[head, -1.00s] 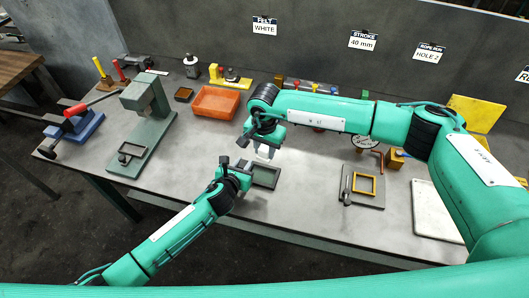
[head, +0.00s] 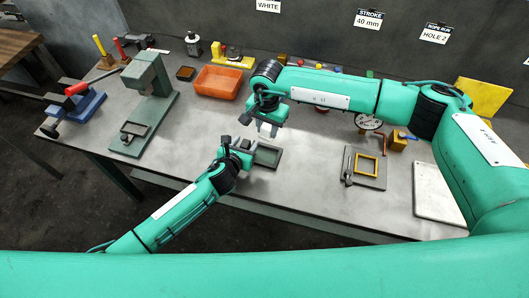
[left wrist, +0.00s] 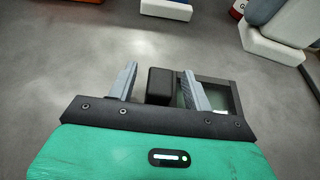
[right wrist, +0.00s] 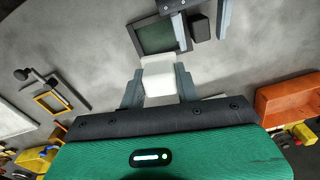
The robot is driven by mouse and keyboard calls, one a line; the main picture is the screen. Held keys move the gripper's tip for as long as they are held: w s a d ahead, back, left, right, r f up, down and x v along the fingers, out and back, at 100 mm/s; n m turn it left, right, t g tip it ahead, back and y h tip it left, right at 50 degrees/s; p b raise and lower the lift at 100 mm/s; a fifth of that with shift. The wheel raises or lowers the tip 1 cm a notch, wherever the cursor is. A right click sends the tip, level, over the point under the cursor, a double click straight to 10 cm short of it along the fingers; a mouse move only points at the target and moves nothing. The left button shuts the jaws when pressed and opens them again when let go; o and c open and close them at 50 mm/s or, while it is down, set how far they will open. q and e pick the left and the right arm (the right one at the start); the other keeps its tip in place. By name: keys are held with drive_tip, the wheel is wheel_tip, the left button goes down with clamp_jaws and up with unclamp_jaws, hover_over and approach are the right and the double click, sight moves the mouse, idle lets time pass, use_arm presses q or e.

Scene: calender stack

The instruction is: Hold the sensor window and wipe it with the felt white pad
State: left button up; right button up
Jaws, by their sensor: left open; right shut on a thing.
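The sensor window (head: 268,155), a dark frame around a greenish pane, lies flat on the table; it also shows in the right wrist view (right wrist: 160,38). A black block (left wrist: 160,86) stands at its side. My left gripper (head: 238,150) is open, with a finger on each side of the block; a gap shows beside the left finger. In the left wrist view its right finger overlaps the window's near side. My right gripper (right wrist: 159,85) is shut on a white pad (right wrist: 160,78), just behind the window in the head view (head: 268,130). Pad contact with the pane cannot be told.
An orange tray (head: 218,82) and green press (head: 147,85) stand to the left. A plate with a yellow frame (head: 367,166) and a white board (head: 436,195) lie to the right. The table between window and yellow frame is clear.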

use_arm(q)
drive_tip(key=v, duration=1.1)
drive_tip(key=shift+s+a+r, duration=0.15)
drive_tip(key=shift+s+a, duration=0.05)
drive_tip(key=shift+s, duration=0.15)
